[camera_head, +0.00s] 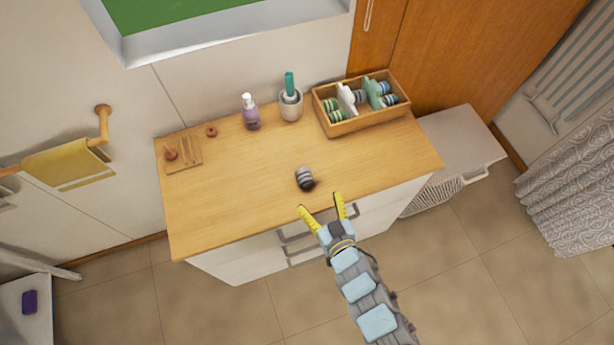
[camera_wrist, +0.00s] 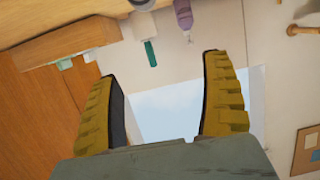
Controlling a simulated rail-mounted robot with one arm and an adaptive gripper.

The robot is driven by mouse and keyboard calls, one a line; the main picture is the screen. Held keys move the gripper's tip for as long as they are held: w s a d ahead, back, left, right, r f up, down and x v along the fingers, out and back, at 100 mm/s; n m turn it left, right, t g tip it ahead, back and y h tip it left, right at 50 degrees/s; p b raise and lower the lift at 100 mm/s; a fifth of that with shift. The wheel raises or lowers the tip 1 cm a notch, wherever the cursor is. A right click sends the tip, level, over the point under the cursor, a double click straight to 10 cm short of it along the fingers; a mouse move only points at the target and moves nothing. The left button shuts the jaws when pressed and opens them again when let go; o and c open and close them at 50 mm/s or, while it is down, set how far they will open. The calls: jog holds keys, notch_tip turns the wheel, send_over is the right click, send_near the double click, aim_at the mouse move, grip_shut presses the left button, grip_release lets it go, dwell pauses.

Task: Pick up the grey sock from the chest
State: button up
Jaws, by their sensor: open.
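A small rolled grey sock (camera_head: 305,178) with dark and light stripes lies alone near the middle of the chest's wooden top (camera_head: 240,195), towards the front edge. My gripper (camera_head: 322,210) is open, with yellow fingers spread, just in front of the sock and apart from it. In the wrist view my gripper (camera_wrist: 165,95) shows nothing between its fingers but the wall and window behind. The sock cannot be made out clearly in the wrist view.
A wooden box (camera_head: 340,128) with rolled socks and upright cards stands at the back right of the top. A cup (camera_head: 291,106) and a purple pump bottle (camera_head: 251,115) stand at the back. A small wooden tray (camera_head: 184,154) lies at left. The top around the sock is clear.

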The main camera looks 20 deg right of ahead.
notch_tip(320, 180, down, 4)
jog(key=s+g, duration=0.2)
jog(key=b, duration=0.1)
send_near(304, 175)
jog(key=shift+t, duration=0.3)
jog(key=shift+w+d+f, duration=0.1)
jog(key=shift+w+f, duration=0.7)
jog(key=shift+w, duration=0.3)
jog(key=shift+w+d+f, duration=0.15)
jog(key=shift+w+f, duration=0.65)
jog(key=shift+w, duration=0.3)
jog(key=shift+w+f, duration=0.35)
jog(key=shift+w, duration=0.1)
jog(key=shift+p+x, duration=0.5)
jog(key=shift+x, duration=2.1)
jog(key=shift+s+f, duration=0.15)
jog(key=c, duration=1.1)
